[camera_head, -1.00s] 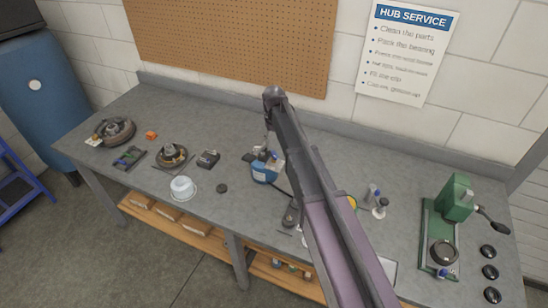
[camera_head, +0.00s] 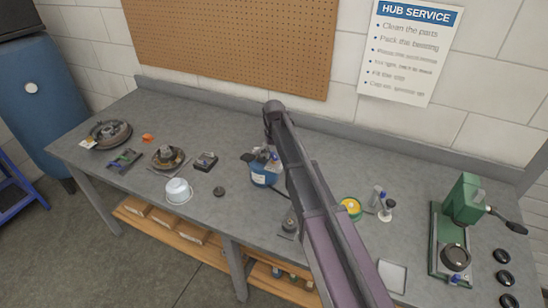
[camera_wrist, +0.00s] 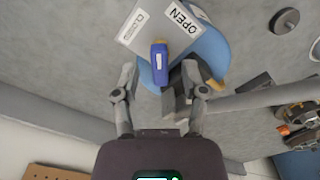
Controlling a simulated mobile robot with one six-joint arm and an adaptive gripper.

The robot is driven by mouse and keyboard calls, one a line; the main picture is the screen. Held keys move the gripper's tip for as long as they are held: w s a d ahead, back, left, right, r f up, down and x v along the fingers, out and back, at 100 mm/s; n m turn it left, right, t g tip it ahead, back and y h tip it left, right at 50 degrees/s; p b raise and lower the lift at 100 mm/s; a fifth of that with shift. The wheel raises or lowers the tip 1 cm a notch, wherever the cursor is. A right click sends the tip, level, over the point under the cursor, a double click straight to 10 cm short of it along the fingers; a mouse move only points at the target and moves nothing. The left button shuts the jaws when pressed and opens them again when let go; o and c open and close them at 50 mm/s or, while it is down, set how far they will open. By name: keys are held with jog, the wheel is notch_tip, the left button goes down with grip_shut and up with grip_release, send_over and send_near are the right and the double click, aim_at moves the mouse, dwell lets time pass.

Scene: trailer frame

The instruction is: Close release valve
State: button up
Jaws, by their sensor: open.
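The release valve shows in the wrist view as a blue lever (camera_wrist: 160,66) in front of a light plate (camera_wrist: 160,27) lettered CLOSED on the left and OPEN on the right. Behind the plate is a rounded blue body (camera_wrist: 205,52). In the head view the blue unit (camera_head: 262,177) stands mid-bench, partly hidden by my arm. My gripper (camera_wrist: 159,70) is open, one finger on each side of the lever in the picture. Clear gaps show beside the lever. I cannot tell how deep the fingers are around it. In the head view the fingers are hard to make out.
A white cup (camera_head: 178,191), a black disc (camera_head: 218,191) and hub parts (camera_head: 168,157) lie to the left. A yellow-topped tin (camera_head: 351,207), small bottles (camera_head: 386,211) and a green press (camera_head: 465,203) stand to the right. A pegboard (camera_head: 235,45) is on the wall behind.

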jog(key=shift+f, duration=0.15)
grip_shut()
jog(key=shift+n, duration=0.3)
dwell(0.3)
jog(key=n, duration=0.3)
jog(key=shift+n, duration=3)
